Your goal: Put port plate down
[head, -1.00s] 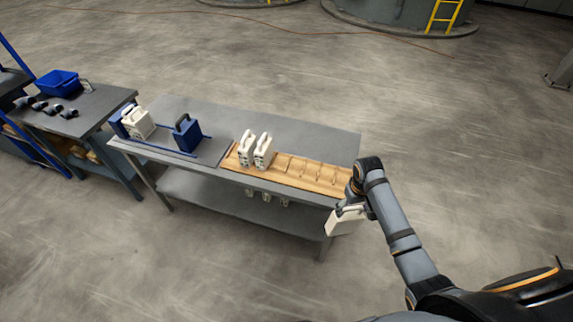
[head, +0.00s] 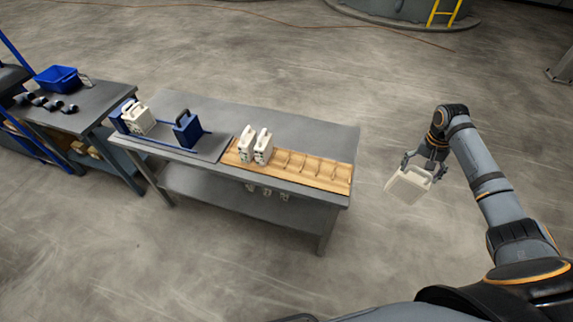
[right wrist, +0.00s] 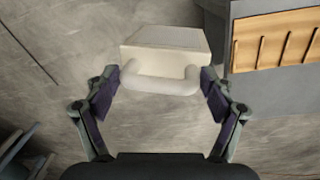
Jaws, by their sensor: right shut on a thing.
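The port plate (head: 408,186) is a flat cream-white block with a loop handle on top. My right gripper (head: 425,165) is shut on its handle and holds it in the air, to the right of the table and clear of it. In the right wrist view the plate (right wrist: 166,57) hangs beyond the fingers, with the handle (right wrist: 160,84) between the two fingertips. The wooden slotted rack (head: 310,171) lies along the table's front right. Two similar white plates (head: 247,145) stand upright in its left end. My left gripper is not in view.
The grey table (head: 300,125) has free room behind the rack. On its left part are a blue plate (head: 186,130) and a white plate (head: 139,120) in a blue-railed frame. A side table (head: 95,103) with a blue bin (head: 58,79) stands farther left.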

